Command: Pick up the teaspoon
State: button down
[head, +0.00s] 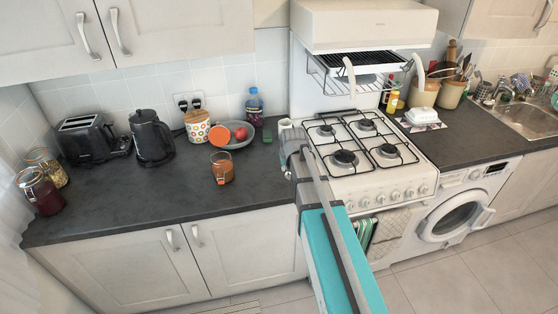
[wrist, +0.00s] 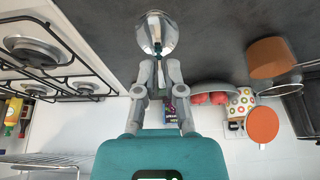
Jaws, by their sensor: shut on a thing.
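In the wrist view, the teaspoon (wrist: 157,34) shows as a shiny, rounded metal bowl beyond my fingertips. Its narrow handle runs back between the fingers. My gripper (wrist: 158,78) is shut on that handle, with one finger on either side. The dark countertop lies behind the bowl. In the head view, my gripper (head: 292,146) is at the right end of the left counter, beside the stove. I cannot make out the teaspoon clearly in the head view, and my arm covers part of that area.
The white gas stove (head: 365,155) stands right of my gripper. The counter front is clear.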

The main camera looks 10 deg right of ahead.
jog(key=shift+s+d+r+p, duration=0.2)
jog(key=shift+s+d+r, duration=0.15)
jog(key=shift+s, duration=0.2)
jog(key=shift+s+d+r+p, duration=0.25)
jog(key=shift+s+d, duration=0.1)
jog(key=shift+s, duration=0.25)
jog(key=shift+s+d+r+p, duration=0.25)
jog(key=shift+s+d, duration=0.1)
jog(key=shift+s, duration=0.2)
jog(key=shift+f+b, duration=0.95)
jog(key=shift+b, duration=0.05)
jog(key=shift+a+r, duration=0.1)
jog(key=shift+s+a+r+p, duration=0.2)
jog(key=shift+a+p, duration=0.1)
jog(key=shift+a, duration=0.25)
jog(key=s+a+r+p, duration=0.1)
jog(key=a+r, duration=0.1)
jog(key=a, duration=0.4)
jog(key=shift+s+p, duration=0.35)
jog(key=shift+p, duration=0.05)
